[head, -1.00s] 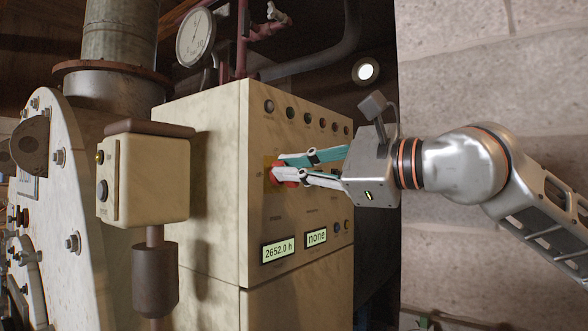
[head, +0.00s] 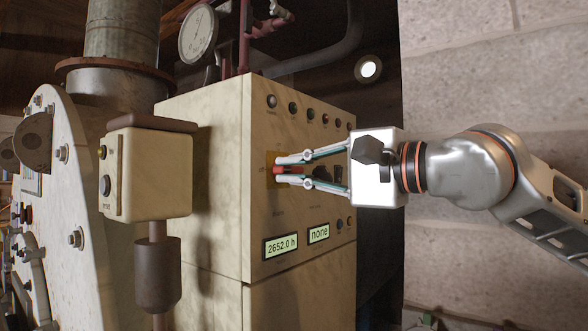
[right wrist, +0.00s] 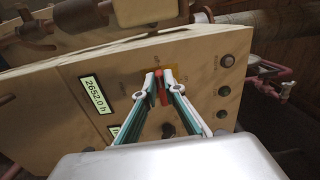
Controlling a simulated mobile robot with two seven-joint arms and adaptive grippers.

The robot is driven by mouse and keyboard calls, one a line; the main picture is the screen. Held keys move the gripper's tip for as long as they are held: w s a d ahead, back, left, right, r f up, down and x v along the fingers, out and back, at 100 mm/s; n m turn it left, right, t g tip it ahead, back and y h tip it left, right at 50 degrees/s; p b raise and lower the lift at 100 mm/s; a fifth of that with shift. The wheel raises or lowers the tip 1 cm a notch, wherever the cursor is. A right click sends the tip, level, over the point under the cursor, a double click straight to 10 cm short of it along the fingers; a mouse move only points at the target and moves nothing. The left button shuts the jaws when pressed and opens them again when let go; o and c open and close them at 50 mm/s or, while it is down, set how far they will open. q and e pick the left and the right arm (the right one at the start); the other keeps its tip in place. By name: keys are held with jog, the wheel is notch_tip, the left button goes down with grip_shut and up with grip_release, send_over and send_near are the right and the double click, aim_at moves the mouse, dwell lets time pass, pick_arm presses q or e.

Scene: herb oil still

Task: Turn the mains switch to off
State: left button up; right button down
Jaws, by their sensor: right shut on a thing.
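The mains switch is a red handle (head: 279,170) on a yellow plate (head: 270,160) on the front of the cream control cabinet (head: 215,185). In the right wrist view the red handle (right wrist: 160,73) sits between the fingertips, with the yellow plate (right wrist: 149,71) behind it. My right gripper (head: 279,170) is shut on the red handle, one finger on each side; it also shows in the right wrist view (right wrist: 160,78). The lettering around the switch is too small to read. My left gripper does not show.
Two displays (head: 281,247) reading "2652.0 h" and "none" lie below the switch, with a row of round lamps or buttons (head: 292,108) above. A smaller cream box (head: 155,175) on a post stands left of the cabinet. A pressure gauge (head: 198,35) is above.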

jog(key=shift+f, duration=0.1)
dwell(0.4)
jog(key=c, duration=2.1)
grip_release()
jog(key=shift+c, duration=0.2)
jog(key=v, duration=1.2)
